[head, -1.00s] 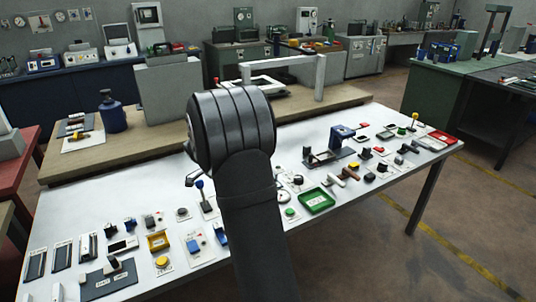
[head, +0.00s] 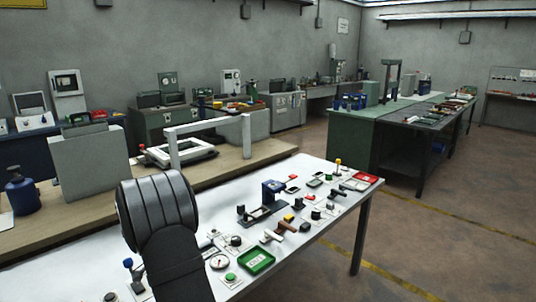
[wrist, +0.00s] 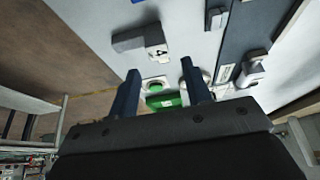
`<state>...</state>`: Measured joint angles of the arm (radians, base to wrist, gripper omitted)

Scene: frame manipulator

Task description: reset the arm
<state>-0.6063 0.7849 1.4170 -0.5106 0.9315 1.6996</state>
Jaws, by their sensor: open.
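My arm shows in the head view as a dark ribbed joint and link at the lower left, in front of the white worktable (head: 300,185). The arm hides part of the tabletop, and my gripper is not visible there. In the wrist view my gripper (wrist: 160,67) is open, its two dark blue fingers spread with nothing held between them. Beyond the fingers lie a green button (wrist: 155,87) and part of a green tray (wrist: 170,101), partly hidden by the gripper. The same green tray (head: 256,262) and green button (head: 231,277) sit right of my arm in the head view.
Several small switches and knobs cover the tabletop, with a blue-topped fixture (head: 273,190) and a red tray (head: 365,177) towards the right. Behind is a wooden bench (head: 120,195) with a pale frame (head: 210,125) and grey box (head: 90,160). Open floor lies right of the table.

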